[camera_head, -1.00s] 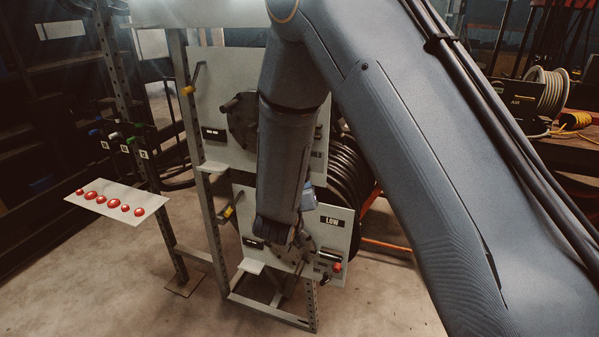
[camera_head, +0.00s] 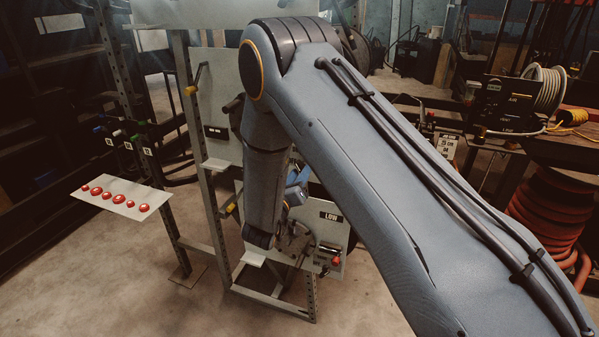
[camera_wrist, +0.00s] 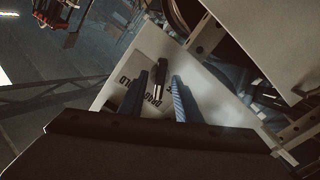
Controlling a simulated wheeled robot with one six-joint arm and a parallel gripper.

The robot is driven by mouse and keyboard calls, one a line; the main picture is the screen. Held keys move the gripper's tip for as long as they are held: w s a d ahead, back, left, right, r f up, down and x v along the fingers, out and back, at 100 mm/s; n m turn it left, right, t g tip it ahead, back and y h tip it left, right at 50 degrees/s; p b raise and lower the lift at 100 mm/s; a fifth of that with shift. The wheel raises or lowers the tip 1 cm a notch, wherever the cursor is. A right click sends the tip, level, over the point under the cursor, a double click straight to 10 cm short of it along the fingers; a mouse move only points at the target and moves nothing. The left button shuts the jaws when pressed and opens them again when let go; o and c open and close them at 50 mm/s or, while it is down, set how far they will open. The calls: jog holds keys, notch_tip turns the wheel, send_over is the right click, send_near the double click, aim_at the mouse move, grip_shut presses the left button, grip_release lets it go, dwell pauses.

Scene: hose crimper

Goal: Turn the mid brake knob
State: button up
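The upper panel (camera_head: 215,90) on the frame is mostly hidden by my arm in the head view, so the mid brake knob cannot be made out there. The panel marked LOW (camera_head: 330,217) hangs below it, with a red-tipped knob (camera_head: 335,261) at its lower right. In the wrist view, my gripper (camera_wrist: 162,72) has its two blue fingers apart, pointing at a pale panel (camera_wrist: 195,75) with dark lettering. A dark rod-like part (camera_wrist: 160,70) shows between the finger lines; whether it is the mid brake knob or touches a finger cannot be told.
A pale plate with several red buttons (camera_head: 119,199) stands at the left. A hose reel (camera_head: 547,90) and stacked red hose (camera_head: 550,215) are at the right. Concrete floor is open in front.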

jog(key=shift+w, duration=0.2)
grip_shut()
jog(key=shift+m, duration=0.3)
jog(key=m+b, duration=0.7)
jog(key=m, duration=0.4)
jog(key=shift+m, duration=0.3)
dwell(0.4)
